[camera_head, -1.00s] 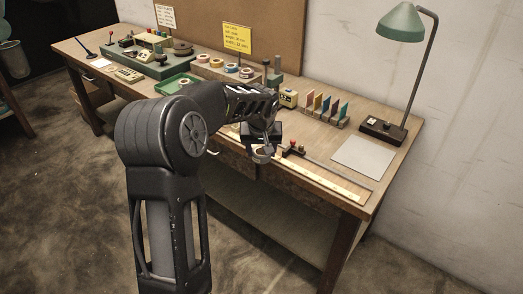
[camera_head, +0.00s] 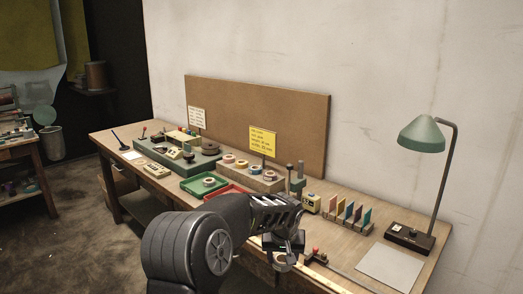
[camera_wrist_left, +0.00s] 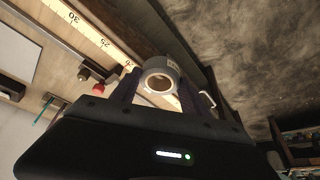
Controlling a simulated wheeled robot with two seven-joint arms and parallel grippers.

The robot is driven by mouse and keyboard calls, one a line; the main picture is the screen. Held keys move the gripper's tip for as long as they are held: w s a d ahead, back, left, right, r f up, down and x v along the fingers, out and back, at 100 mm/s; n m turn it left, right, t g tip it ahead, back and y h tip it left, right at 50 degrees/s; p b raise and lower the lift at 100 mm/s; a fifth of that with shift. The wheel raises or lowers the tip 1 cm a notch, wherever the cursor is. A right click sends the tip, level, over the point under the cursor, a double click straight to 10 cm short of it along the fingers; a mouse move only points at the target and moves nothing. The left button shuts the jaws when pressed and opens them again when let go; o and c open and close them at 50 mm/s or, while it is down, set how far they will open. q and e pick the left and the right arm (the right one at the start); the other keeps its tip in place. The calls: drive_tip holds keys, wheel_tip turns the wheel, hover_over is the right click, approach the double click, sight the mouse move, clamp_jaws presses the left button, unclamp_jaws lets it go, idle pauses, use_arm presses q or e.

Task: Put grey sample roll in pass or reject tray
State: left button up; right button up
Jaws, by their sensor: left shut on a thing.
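The grey sample roll (camera_wrist_left: 172,70), with a pale core, sits between the fingers of my left gripper (camera_wrist_left: 158,92) in the left wrist view. My left gripper (camera_head: 285,258) is shut on it in the head view, over the front edge of the bench. The roll shows only as a small part there. The green tray (camera_head: 187,187) lies on the bench left of my gripper, with a roll (camera_head: 209,182) in it. The red tray (camera_head: 224,187) is beside it, partly hidden by my left arm. Which tray is pass or reject cannot be read. My right gripper is out of view.
Several tape rolls (camera_head: 243,164) stand on a wooden block behind the trays. A yellow note (camera_head: 263,141) stands behind them. Coloured cards (camera_head: 349,211), a green lamp (camera_head: 422,134) and a pale sheet (camera_head: 391,267) are at right. A ruler (camera_wrist_left: 85,27) runs along the bench front.

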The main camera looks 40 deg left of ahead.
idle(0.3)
use_arm(q)
drive_tip(key=s+d+r+m+t+h, duration=0.1)
drive_tip(key=d+m, duration=0.6)
drive_tip(key=d, duration=1.9)
drive_tip(key=shift+s+r+h, duration=0.4)
drive_tip(key=shift+s+h, duration=0.4)
drive_tip(key=shift+s, duration=0.2)
